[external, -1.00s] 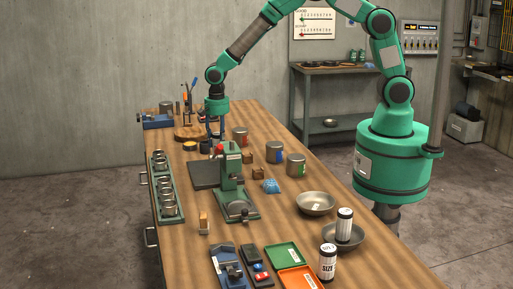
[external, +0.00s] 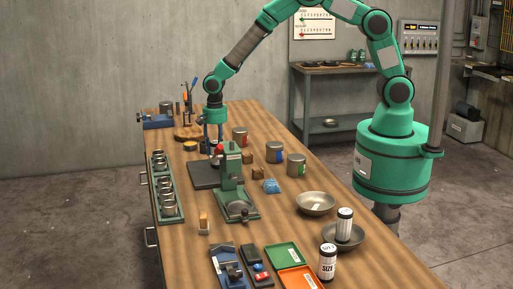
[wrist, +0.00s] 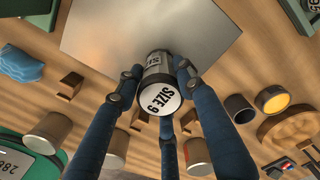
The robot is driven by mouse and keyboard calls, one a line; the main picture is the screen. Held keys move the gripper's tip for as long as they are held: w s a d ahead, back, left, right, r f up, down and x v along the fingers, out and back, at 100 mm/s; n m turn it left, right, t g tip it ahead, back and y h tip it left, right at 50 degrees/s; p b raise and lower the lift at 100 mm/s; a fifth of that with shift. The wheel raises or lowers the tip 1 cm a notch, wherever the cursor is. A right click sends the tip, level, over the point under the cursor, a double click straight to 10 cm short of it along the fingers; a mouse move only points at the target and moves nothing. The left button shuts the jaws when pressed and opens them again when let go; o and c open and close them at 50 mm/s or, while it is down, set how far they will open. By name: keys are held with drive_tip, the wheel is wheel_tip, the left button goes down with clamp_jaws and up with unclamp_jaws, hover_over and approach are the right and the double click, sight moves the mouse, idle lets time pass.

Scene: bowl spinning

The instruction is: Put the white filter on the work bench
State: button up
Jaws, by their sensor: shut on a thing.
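My gripper (wrist: 158,85) is shut on a can with a white label reading "SIZE 9" and dark ends, the white filter (wrist: 160,98). In the wrist view the blue fingers close around it, over the edge of a grey metal plate (wrist: 150,25). I cannot tell whether it touches the plate or bench. Two similar white cans stand at the front right of the wooden work bench (external: 180,240): one in a metal dish (external: 345,218), one on the wood (external: 328,262).
The green press (external: 232,180) stands just in front of my gripper. Several metal cans (external: 275,151) stand to the right. A rack of metal cups (external: 166,190) lines the left edge.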

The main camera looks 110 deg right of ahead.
drive_tip(key=shift+f, duration=0.15)
drive_tip(key=o, duration=1.2)
wheel_tip(320, 180, up, 12)
drive_tip(key=shift+r, duration=0.2)
